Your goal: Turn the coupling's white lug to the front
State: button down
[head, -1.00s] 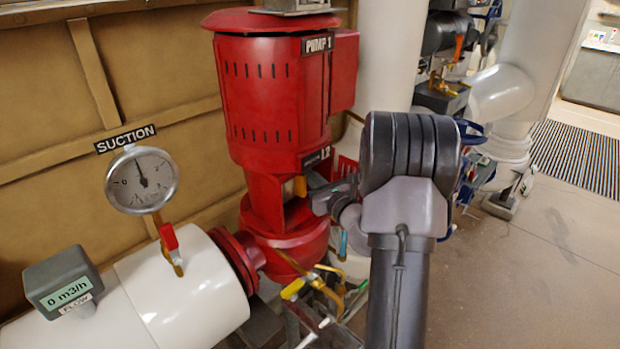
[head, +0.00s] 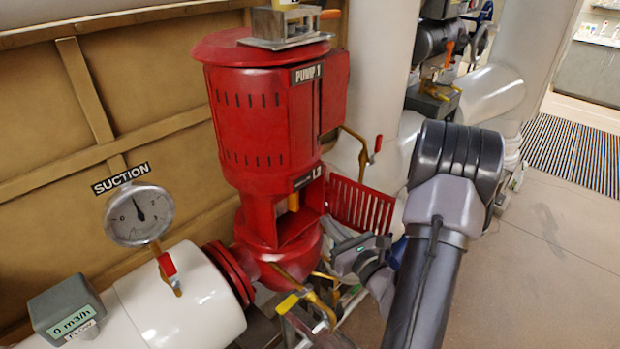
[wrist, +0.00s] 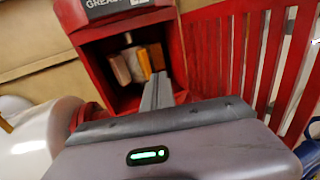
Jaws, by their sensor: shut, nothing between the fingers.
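The coupling shows inside the red pump's open window in the wrist view (wrist: 143,62), as a pale pinkish block beside orange-yellow blocks. In the head view only a yellow-orange part of the coupling (head: 293,201) shows in the window. A small white bit (wrist: 128,38) is visible above the blocks, but I cannot tell whether it is the lug. My gripper (wrist: 156,78) is shut and empty, its fingers pointing toward the window. In the head view my gripper (head: 342,262) is outside the pump, low and right of the window. I cannot see it touching the coupling.
The red pump (head: 262,110) stands over the coupling. A red slatted guard (head: 360,205) is right of the window. Yellow-handled valves (head: 290,302) sit below. The white suction pipe (head: 185,310) and gauge (head: 139,215) are at left. Open floor (head: 560,250) lies right.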

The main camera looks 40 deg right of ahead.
jog(key=x, duration=0.4)
jog(key=b+x, duration=0.1)
jog(key=x, duration=0.8)
jog(key=shift+w+a, duration=0.2)
jog(key=shift+w+r, duration=0.1)
jog(key=shift+w+d, duration=0.45)
jog(key=shift+d, duration=0.05)
jog(key=shift+s+a, duration=0.1)
jog(key=shift+s, duration=0.05)
